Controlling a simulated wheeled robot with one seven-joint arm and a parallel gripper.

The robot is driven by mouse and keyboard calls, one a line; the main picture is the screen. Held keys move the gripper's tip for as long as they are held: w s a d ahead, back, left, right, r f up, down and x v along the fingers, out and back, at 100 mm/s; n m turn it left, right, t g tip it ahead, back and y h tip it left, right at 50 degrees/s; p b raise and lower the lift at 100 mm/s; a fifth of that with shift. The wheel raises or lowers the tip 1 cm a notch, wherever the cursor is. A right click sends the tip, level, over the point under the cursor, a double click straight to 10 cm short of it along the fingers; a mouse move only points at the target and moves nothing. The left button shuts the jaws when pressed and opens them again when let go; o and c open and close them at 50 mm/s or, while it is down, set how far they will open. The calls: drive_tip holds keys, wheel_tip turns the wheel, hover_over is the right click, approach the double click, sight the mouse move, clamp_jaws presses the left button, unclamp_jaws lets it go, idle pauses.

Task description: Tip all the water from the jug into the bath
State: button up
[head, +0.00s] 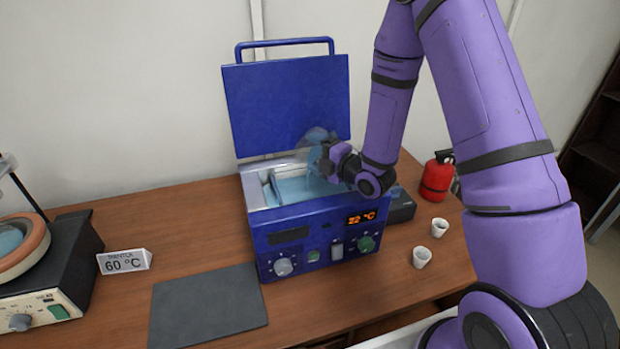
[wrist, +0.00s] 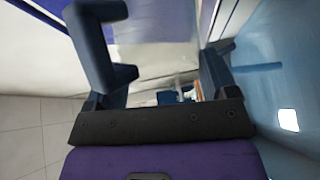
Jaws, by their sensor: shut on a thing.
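The blue bath (head: 320,222) stands on the wooden table with its lid (head: 288,105) raised behind it. Pale blue water (head: 300,188) shows inside its open basin, and its display reads 22 °C. A see-through bluish jug (head: 316,137) is above the back right part of the basin and looks tilted, but its rim and what is left in it are hard to make out. My gripper (head: 330,160) is shut on the jug, just over the bath. In the wrist view, the gripper fingers (wrist: 168,72) show close up; what lies between them is unclear.
A dark grey mat (head: 208,305) lies in front at left. A 60 °C sign (head: 125,261) and a black heating device (head: 60,285) are further left.

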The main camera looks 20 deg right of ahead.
drive_tip(key=shift+s+d+n, duration=0.25)
drive_tip(key=shift+s+n, duration=0.05)
drive_tip(key=shift+s, duration=0.05)
idle(0.8)
idle(0.4)
drive_tip(key=shift+w+d+r+m, duration=0.2)
drive_tip(key=shift+w+r+m, duration=0.15)
drive_tip(key=shift+m, duration=0.15)
drive_tip(key=shift+w+d+r+m+g, duration=0.2)
drive_tip(key=shift+r+m+g, duration=0.1)
drive_tip(key=shift+m, duration=0.3)
drive_tip(key=shift+w+d+r+m+g, duration=0.1)
drive_tip(key=shift+w+r+m+g, duration=0.15)
drive_tip(key=shift+m, duration=0.35)
